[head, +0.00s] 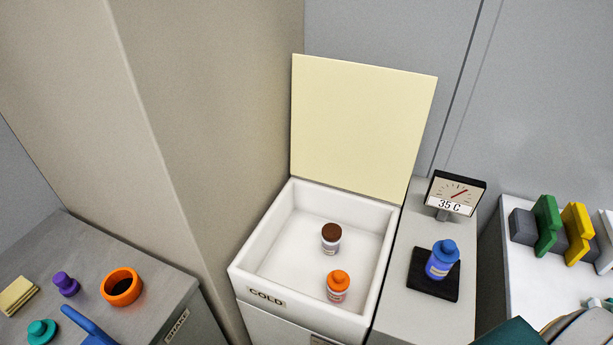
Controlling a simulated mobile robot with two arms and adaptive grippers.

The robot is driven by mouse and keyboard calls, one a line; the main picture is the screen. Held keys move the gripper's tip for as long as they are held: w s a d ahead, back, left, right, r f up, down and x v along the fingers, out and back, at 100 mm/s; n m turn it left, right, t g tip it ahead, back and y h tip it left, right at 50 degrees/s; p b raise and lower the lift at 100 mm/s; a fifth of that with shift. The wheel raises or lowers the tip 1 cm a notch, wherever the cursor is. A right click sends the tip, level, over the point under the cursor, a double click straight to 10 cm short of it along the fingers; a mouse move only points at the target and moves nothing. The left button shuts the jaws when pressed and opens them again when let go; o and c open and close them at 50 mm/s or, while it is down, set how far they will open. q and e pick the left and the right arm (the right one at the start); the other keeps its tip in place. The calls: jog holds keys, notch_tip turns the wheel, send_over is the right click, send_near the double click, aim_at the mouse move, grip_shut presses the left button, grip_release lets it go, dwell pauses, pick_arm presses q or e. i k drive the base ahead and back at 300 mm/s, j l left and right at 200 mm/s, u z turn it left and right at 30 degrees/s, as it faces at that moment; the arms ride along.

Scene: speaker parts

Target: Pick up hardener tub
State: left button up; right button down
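Two small tubs stand upright inside the open white cold box (248,262), which is marked COLD. One tub has a brown lid (331,231) and a pale body. The other has an orange lid (339,279) and a pale label, and stands nearer the front right. I cannot read either label, so I cannot tell which one is the hardener tub. A blue bottle (443,260) stands on a black pad (420,283) to the right of the box. Neither of my grippers can be made out in the head view.
The box's cream lid (363,125) stands open at the back. A 35 C gauge (456,194) is behind the blue bottle. A left bench marked SHAKE holds an orange ring (122,287), purple and teal pieces. Green and yellow blocks (577,233) sit at right. A beige wall corner flanks the box.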

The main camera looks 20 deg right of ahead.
aim_at(437, 270)
jog(key=z, duration=1)
